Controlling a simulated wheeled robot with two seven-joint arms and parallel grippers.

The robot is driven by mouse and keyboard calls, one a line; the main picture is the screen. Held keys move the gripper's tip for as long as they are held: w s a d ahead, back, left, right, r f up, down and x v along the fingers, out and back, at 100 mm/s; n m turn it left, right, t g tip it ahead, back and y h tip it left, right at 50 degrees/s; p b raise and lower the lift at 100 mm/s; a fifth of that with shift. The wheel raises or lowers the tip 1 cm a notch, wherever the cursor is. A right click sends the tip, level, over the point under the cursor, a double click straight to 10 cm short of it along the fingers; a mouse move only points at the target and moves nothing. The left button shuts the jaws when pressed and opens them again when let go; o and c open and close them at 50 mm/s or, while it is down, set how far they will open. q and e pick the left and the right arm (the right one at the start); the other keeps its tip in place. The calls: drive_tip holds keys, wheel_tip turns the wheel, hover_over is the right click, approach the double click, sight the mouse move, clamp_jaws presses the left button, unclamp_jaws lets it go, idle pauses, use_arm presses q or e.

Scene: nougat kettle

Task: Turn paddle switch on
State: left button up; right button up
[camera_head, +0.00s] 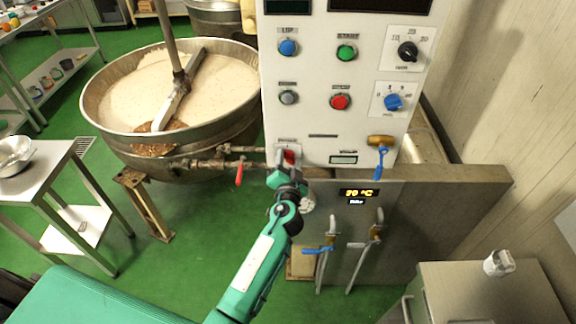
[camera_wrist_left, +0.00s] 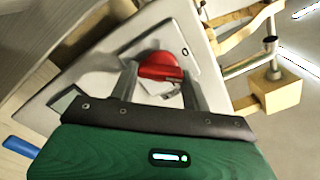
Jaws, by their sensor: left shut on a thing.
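The paddle switch is a red knob (camera_head: 289,157) low on the left of the white control panel (camera_head: 312,122). In the left wrist view the red paddle switch (camera_wrist_left: 160,66) sits on a light plate with a "0" mark at its upper right. My left gripper (camera_head: 285,172) reaches up to it from below. In the left wrist view the two fingers of my left gripper (camera_wrist_left: 160,82) are on either side of the red knob, shut on it. The lower part of the switch plate is hidden by the gripper. My right gripper is not in view.
A large kettle (camera_head: 110,135) of pale mass with a paddle arm stands left of the panel. Pipes with a red-handled valve (camera_head: 239,174) run close left of my gripper. A blue-handled valve (camera_head: 381,160) is to the right. Green floor (camera_head: 195,225) is clear at lower left.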

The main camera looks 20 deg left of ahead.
use_arm(q)
drive_tip(key=m, duration=0.4)
drive_tip(key=shift+d+f+m+b, duration=0.1)
drive_tip(key=shift+f+m+b, duration=0.05)
drive_tip(key=shift+m+b, duration=0.2)
drive_tip(key=shift+f+m, duration=0.1)
drive_tip(key=shift+m, duration=2.35)
drive_tip(key=o, duration=1)
drive_tip(key=b+v, duration=0.4)
drive_tip(key=v, duration=1)
